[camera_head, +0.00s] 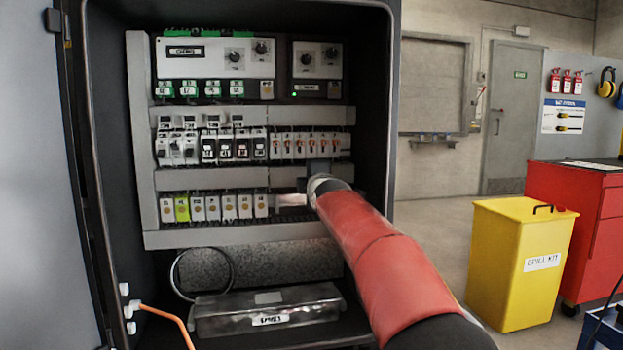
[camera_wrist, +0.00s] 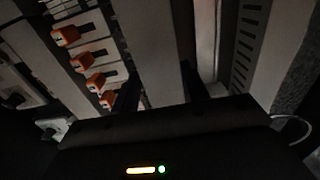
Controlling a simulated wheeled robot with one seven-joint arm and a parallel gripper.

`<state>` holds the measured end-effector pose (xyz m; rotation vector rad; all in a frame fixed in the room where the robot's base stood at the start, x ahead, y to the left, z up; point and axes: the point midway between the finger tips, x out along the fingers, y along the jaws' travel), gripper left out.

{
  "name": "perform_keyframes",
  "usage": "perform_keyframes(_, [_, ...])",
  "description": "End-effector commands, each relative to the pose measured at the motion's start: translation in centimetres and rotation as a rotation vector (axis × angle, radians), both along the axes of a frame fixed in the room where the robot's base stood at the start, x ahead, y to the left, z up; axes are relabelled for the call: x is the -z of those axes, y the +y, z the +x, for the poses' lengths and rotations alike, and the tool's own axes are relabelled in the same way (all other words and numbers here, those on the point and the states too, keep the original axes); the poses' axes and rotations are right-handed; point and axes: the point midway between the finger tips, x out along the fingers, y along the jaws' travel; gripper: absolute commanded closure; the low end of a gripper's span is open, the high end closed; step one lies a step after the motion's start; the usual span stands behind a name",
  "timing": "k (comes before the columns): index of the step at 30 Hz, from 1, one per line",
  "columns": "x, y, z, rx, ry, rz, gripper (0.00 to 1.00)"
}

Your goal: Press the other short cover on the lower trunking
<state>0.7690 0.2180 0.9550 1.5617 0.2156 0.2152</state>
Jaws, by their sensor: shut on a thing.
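My gripper (camera_wrist: 158,92) is inside the open cabinet, at the right end of the grey trunking strip below the breakers. In the wrist view its two dark fingers stand on either side of a plain grey strip (camera_wrist: 150,45). The gripper is shut on this strip, which looks like a short trunking cover. Whether it is seated or still apart from the trunking cannot be told. The lower trunking (camera_head: 235,236) runs along the bottom of the panel below the relay row. My red arm hides its right end. Dark slots (camera_wrist: 245,45) show right of the fingers in the wrist view.
Breakers with orange levers (camera_wrist: 83,63) sit close left of the fingers in the wrist view. A row of relays (camera_head: 213,207) lies left of my gripper. The cabinet's right wall is close to my arm.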

Motion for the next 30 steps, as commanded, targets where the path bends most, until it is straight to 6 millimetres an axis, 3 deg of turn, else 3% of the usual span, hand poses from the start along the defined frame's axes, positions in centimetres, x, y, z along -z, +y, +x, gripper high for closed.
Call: perform_keyframes(30, [-0.08,0.21,0.77,0.000,0.000,0.000,0.90])
